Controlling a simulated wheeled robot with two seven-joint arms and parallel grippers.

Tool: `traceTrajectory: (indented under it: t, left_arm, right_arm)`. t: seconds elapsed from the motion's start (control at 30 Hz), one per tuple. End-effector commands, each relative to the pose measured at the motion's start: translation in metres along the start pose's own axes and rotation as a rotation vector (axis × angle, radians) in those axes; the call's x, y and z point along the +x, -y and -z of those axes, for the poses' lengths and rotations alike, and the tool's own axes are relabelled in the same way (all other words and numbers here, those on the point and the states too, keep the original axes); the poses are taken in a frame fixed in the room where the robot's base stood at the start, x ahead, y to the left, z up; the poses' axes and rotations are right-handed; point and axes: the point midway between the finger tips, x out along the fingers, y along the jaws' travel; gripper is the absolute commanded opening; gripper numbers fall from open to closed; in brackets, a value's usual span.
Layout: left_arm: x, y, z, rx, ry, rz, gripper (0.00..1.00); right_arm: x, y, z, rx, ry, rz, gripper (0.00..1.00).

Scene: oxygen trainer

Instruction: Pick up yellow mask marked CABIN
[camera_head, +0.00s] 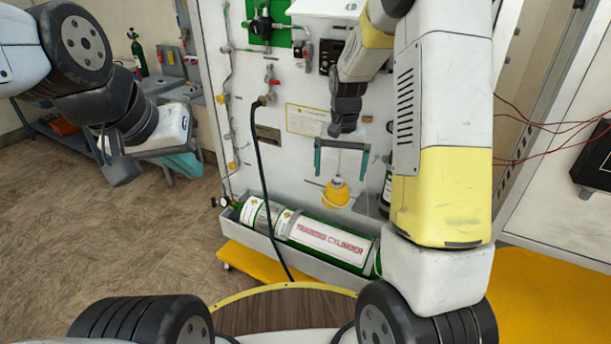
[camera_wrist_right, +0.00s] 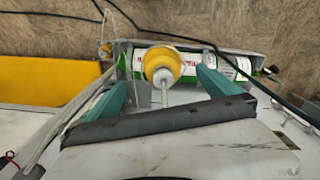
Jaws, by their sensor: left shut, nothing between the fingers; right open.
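The yellow mask (camera_head: 336,193) hangs by a pale cord in front of the white panel, above the green cylinder. It also shows in the right wrist view (camera_wrist_right: 163,64). I cannot read a CABIN marking on it. My right gripper (camera_head: 341,163) is open, its teal fingers spread to either side of the cord above the mask. In the right wrist view the mask appears between the finger tips (camera_wrist_right: 162,78), apart from both. My left gripper (camera_head: 186,165) is shut and empty, far to the left of the panel.
A green and white training cylinder (camera_head: 325,240) lies in a grey trough below the mask. A dark hose (camera_head: 262,180) runs down the panel left of the mask. A bench (camera_head: 60,130) stands at the back left. The floor at left is clear.

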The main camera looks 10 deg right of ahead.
Motion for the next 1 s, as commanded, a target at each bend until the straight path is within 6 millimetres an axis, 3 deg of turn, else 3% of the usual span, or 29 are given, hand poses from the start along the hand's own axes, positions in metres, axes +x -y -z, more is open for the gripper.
traceTrajectory:
  t: [0.6,0.9,0.93,1.0]
  left_arm:
    - [0.000,0.000,0.000,0.000,0.000,0.000,0.00]
    - [0.000,0.000,0.000,0.000,0.000,0.000,0.00]
    - [0.000,0.000,0.000,0.000,0.000,0.000,0.00]
    - [0.000,0.000,0.000,0.000,0.000,0.000,0.00]
  right_arm:
    - [0.076,0.000,0.004,0.003,0.007,-0.007,1.00]
    - [0.082,0.000,0.005,0.002,0.004,-0.005,1.00]
    - [0.082,0.000,0.005,0.002,0.004,-0.005,0.98]
    - [0.082,0.000,0.005,0.002,0.004,-0.005,0.84]
